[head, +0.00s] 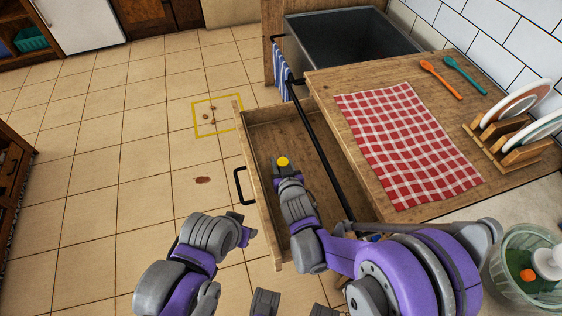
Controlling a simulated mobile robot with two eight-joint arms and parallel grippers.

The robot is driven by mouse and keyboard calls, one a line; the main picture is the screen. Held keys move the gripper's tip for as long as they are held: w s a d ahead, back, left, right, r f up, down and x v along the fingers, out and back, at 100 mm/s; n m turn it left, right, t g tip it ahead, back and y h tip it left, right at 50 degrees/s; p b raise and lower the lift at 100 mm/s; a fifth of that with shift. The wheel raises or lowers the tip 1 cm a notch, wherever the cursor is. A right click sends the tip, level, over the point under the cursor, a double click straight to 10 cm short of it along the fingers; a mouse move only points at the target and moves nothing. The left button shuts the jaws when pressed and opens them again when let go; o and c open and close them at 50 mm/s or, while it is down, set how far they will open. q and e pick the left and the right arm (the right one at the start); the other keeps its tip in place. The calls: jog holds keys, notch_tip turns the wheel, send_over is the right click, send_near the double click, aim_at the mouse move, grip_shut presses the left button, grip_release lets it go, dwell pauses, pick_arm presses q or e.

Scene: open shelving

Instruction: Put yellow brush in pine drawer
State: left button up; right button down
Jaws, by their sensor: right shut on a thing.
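The pine drawer (290,127) is pulled open in the middle of the head view, under the wooden counter, with its dark handle on the left face. My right gripper (285,170) is over the open drawer, pointing toward its far part. It is shut on the yellow brush (283,161), of which only a small round yellow part shows; the gripper hides the rest. I cannot tell if the brush touches the drawer floor. My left gripper (245,236) is left of the drawer front, over the tiled floor; its fingers do not show clearly.
A dark rail (320,145) runs along the counter edge beside the drawer, with a blue striped towel (281,70) at its far end. The counter holds a red checked cloth (408,142), two spoons and a dish rack (508,145). A grey sink (345,42) is behind. Brown spots mark the floor.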

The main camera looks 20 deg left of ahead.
jog(key=shift+f, duration=0.2)
jog(key=shift+c, duration=2.4)
grip_release()
jog(key=shift+r, duration=0.15)
jog(key=shift+s+d+r, duration=0.1)
jog(key=shift+s+r, duration=0.05)
jog(key=shift+r, duration=0.05)
jog(key=v, duration=0.7)
jog(key=shift+s+p, duration=0.1)
jog(key=shift+p, duration=0.3)
